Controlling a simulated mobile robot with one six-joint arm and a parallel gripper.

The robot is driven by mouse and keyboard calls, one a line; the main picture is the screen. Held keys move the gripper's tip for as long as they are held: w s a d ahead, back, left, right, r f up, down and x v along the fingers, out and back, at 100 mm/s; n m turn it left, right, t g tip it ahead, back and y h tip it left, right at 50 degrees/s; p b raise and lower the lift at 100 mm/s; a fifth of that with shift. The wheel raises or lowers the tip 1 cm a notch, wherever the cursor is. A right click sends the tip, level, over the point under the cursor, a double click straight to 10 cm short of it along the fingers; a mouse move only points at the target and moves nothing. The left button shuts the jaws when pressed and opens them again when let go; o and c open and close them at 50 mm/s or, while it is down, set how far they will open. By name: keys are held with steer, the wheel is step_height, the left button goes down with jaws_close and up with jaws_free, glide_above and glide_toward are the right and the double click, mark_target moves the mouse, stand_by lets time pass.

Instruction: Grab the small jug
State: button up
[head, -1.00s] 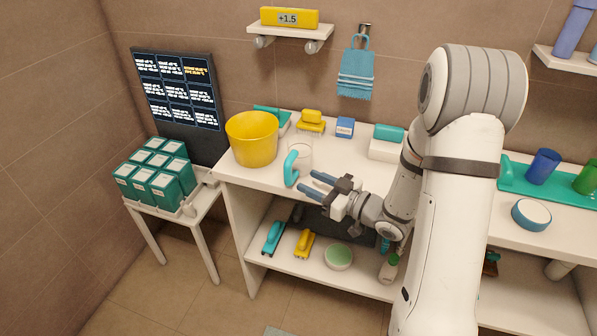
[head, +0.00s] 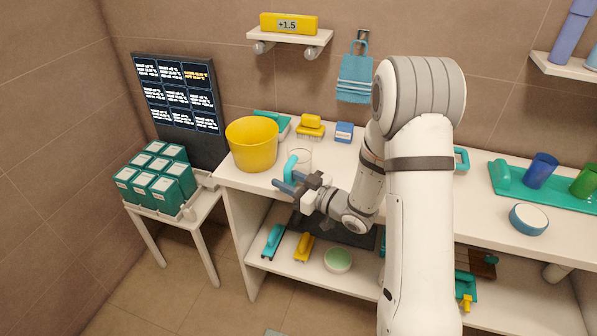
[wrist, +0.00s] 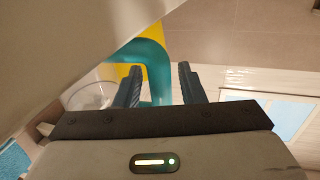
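The small jug is a clear cup with a thick teal handle, standing on the white counter. In the head view its clear body (head: 302,157) is partly hidden by the handle (head: 290,166) and my gripper. My gripper (head: 283,182) is at the handle, with its fingers pointing left. In the wrist view the teal handle (wrist: 158,62) shows between the two spread fingers (wrist: 160,82), with a gap visible at the right finger. The clear body (wrist: 92,96) is left of the fingers. My gripper is open.
A yellow bucket (head: 252,145) stands just left of the jug. A yellow brush (head: 311,127) and a blue box (head: 344,132) are behind it. The white counter (head: 235,178) has some free room at its front left. A lower shelf holds a green bowl (head: 338,260).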

jaws_close()
steer(key=shift+r, duration=0.1)
stand_by(0.3)
